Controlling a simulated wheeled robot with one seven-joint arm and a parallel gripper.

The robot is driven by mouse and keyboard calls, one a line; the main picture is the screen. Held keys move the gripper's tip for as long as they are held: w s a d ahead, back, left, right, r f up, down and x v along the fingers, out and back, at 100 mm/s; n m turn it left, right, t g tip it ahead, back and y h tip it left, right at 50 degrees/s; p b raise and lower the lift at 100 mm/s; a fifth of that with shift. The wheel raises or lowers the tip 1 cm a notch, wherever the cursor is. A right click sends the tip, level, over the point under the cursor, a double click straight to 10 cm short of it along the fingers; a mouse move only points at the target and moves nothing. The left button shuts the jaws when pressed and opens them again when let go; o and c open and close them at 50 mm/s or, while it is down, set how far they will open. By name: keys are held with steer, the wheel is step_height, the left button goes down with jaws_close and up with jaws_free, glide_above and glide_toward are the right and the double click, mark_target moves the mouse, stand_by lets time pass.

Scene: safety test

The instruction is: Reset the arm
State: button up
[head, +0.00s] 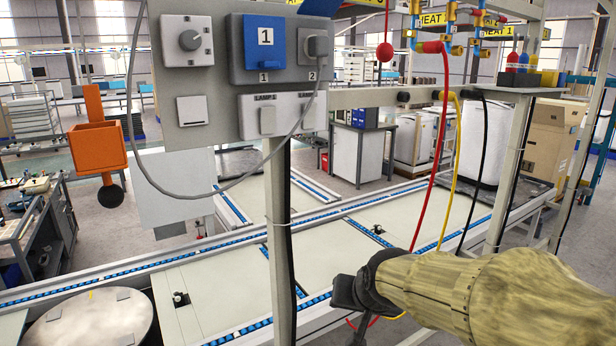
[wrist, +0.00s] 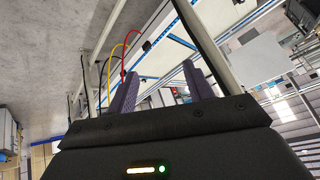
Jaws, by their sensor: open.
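My arm reaches in from the lower right of the head view, wrapped in a tan cover. My gripper (head: 352,296) is at its end, dark and low in front of the conveyor frame. In the wrist view my gripper (wrist: 160,88) shows two purple-grey fingers spread apart with nothing between them. The fingers point towards the conveyor and hoses. The finger details are hard to make out in the head view.
A grey panel (head: 222,75) with switches, a blue box (head: 264,50) and a cable stands on a post (head: 278,215) left of my arm. Red, yellow and black hoses (head: 445,150) hang close behind my arm. An orange holder (head: 97,140) hangs at left.

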steer(key=s+d+f+g, duration=0.2)
steer(key=s+d+f, duration=0.1)
steer(key=s+f, duration=0.3)
steer(key=s+d+f+n+g+h, duration=0.1)
steer(key=s+d+f+g, duration=0.1)
steer(key=s+f, duration=0.4)
step_height(320, 180, down, 2)
steer(key=shift+d+n+g, duration=0.3)
steer(key=shift+d+g, duration=0.1)
steer(key=shift+d, duration=0.4)
